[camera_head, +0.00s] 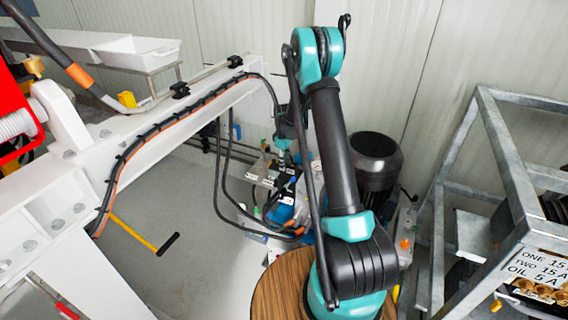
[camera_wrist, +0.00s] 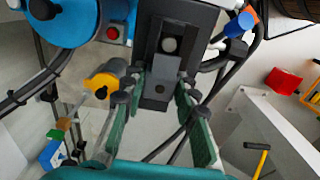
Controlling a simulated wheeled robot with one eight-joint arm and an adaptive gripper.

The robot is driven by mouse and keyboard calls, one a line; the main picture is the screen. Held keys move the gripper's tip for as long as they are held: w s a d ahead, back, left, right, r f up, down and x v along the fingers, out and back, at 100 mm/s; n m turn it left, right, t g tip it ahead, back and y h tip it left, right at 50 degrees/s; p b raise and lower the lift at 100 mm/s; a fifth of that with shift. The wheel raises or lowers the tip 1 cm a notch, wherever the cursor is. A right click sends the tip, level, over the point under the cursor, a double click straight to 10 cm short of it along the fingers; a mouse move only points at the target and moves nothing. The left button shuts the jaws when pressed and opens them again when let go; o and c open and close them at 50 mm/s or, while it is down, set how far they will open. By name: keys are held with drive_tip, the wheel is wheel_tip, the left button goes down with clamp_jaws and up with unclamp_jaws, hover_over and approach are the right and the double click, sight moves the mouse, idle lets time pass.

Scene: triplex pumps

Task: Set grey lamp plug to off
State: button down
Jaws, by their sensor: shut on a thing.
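In the wrist view a dark grey block-like part (camera_wrist: 158,88) hangs from a black housing (camera_wrist: 172,40) with a round light-grey knob or screw on it. I take this grey part to be the lamp plug; no label on it is readable. My gripper (camera_wrist: 157,80) has its two green-padded fingers on either side of the grey part and is shut on it. In the head view my gripper (camera_head: 283,143) is small and partly hidden, reaching down at the pump equipment behind my arm. The plug cannot be made out there.
Beside the grey part are a yellow knob (camera_wrist: 103,83), a blue round housing (camera_wrist: 72,22) and a red button (camera_wrist: 112,33). Black cables run close by. A white beam (camera_head: 170,120) stands left and a grey metal frame (camera_head: 505,150) right. Open floor (camera_head: 190,210) lies left.

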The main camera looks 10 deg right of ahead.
sight(276, 166)
drive_tip(key=shift+a, duration=0.1)
drive_tip(key=shift+w+a, duration=0.55)
drive_tip(key=shift+a, duration=0.25)
drive_tip(key=shift+w+a, duration=0.55)
drive_tip(key=shift+a, duration=0.2)
drive_tip(key=c, duration=1.2)
unclamp_jaws()
drive_tip(key=shift+o, duration=0.2)
wheel_tip(276, 166, up, 12)
